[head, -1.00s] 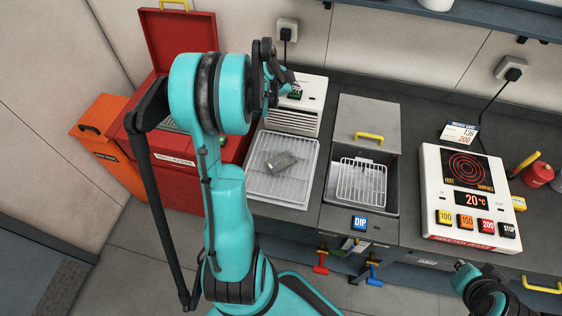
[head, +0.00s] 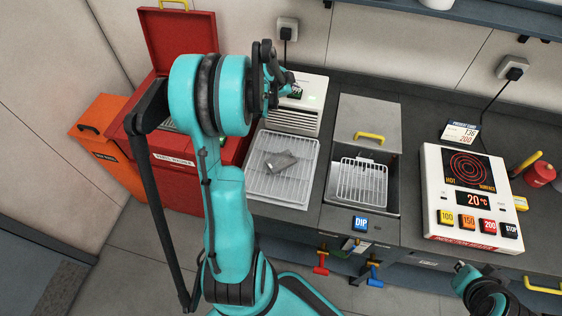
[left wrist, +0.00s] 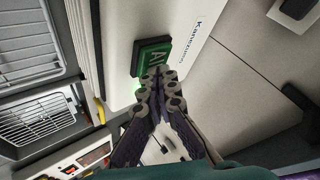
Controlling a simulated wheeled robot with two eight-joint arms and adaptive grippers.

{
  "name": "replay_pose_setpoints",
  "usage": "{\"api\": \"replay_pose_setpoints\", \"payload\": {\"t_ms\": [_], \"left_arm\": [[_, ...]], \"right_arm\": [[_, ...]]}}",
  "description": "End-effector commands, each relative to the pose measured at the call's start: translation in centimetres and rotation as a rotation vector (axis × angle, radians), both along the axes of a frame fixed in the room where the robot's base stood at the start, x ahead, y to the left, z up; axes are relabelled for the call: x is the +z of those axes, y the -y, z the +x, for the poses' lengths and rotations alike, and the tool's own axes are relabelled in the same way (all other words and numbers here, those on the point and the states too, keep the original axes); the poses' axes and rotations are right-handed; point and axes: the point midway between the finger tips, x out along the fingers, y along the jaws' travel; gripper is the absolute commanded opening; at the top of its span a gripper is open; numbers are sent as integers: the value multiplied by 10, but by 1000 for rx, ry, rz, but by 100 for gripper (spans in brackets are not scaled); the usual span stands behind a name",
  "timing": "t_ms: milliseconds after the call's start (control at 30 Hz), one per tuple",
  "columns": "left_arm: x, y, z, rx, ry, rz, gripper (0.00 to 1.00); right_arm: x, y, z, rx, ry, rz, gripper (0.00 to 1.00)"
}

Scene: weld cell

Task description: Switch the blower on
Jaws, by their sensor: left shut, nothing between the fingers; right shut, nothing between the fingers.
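The blower (head: 309,98) is a white louvred box at the back of the counter, behind the wire rack. Its green button (left wrist: 153,55) shows in the left wrist view, with a green glow beside its lower edge. My left gripper (left wrist: 158,82) is shut and empty, its fingertips at the button's lower edge. I cannot tell for sure whether they touch it. In the head view the left gripper (head: 288,80) partly hides the button. My right gripper (head: 462,268) is low at the right, near the counter's front edge, and only partly in view.
A grey metal part lies on the wire rack (head: 262,185) in front of the blower. Right of it are the dip tank (head: 330,190) with a basket and the induction heater (head: 432,200), reading 20 °C. A red parts washer (head: 180,205) stands left, lid open.

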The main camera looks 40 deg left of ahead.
Motion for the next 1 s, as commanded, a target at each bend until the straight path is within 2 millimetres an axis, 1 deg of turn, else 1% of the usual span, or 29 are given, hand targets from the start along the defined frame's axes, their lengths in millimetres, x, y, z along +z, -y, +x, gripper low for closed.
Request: {"api": "replay_pose_setpoints", "payload": {"t_ms": [200,567,667,1000], "left_arm": [[8,0,0,0,0,0,0],[11,0,0,0,0,0,0],[18,0,0,0,0,0,0],[55,0,0,0,0,0,0]], "right_arm": [[5,0,0,0,0,0,0],[6,0,0,0,0,0,0],[11,0,0,0,0,0,0],[36,0,0,0,0,0,0]]}}
